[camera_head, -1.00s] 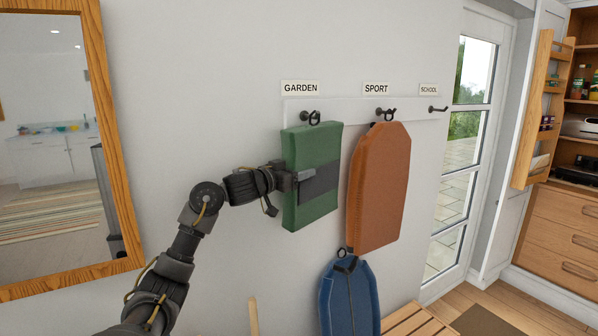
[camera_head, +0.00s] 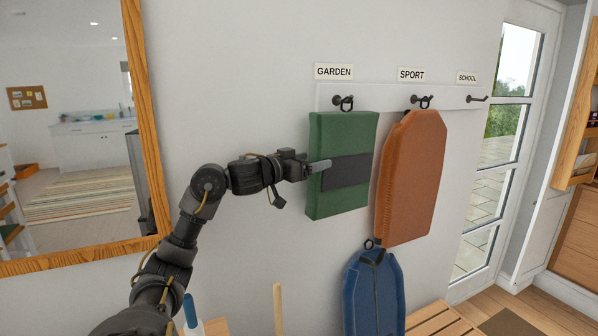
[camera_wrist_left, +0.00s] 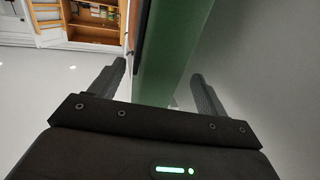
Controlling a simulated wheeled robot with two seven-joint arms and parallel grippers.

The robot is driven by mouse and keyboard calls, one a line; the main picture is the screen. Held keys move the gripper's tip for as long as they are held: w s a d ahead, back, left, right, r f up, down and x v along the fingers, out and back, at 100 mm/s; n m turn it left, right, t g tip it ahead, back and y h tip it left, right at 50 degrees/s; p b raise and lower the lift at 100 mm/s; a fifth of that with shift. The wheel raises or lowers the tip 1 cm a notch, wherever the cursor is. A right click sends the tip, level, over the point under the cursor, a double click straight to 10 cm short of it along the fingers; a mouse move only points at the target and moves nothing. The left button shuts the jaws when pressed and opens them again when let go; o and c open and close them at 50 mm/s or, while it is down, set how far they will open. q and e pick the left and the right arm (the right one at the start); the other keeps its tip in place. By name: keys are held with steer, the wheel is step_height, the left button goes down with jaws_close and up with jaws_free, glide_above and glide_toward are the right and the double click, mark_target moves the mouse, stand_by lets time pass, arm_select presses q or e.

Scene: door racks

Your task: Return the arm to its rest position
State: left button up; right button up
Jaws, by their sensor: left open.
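My left gripper (camera_head: 318,167) is open at the left edge of a green bag (camera_head: 340,205) with a dark band, which hangs on the hook under the GARDEN label. In the left wrist view the two fingers of my left gripper (camera_wrist_left: 157,88) are spread, with the green bag (camera_wrist_left: 172,50) seen between and beyond them. I cannot tell whether the fingers touch it. My left arm reaches in from the lower left, bent at the elbow. My right gripper is not in view.
A rust-coloured bag (camera_head: 413,180) hangs under SPORT. The SCHOOL hook (camera_head: 478,99) is empty. A blue bag (camera_head: 374,295) sits lower, by a wooden bench (camera_head: 440,322). A wood-framed mirror (camera_head: 147,120) is on the left wall. A glass door (camera_head: 490,150) is at right.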

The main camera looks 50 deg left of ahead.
arm_select(q)
steer(key=s+b, duration=0.1)
steer(key=s, duration=0.3)
steer(key=shift+s, duration=0.25)
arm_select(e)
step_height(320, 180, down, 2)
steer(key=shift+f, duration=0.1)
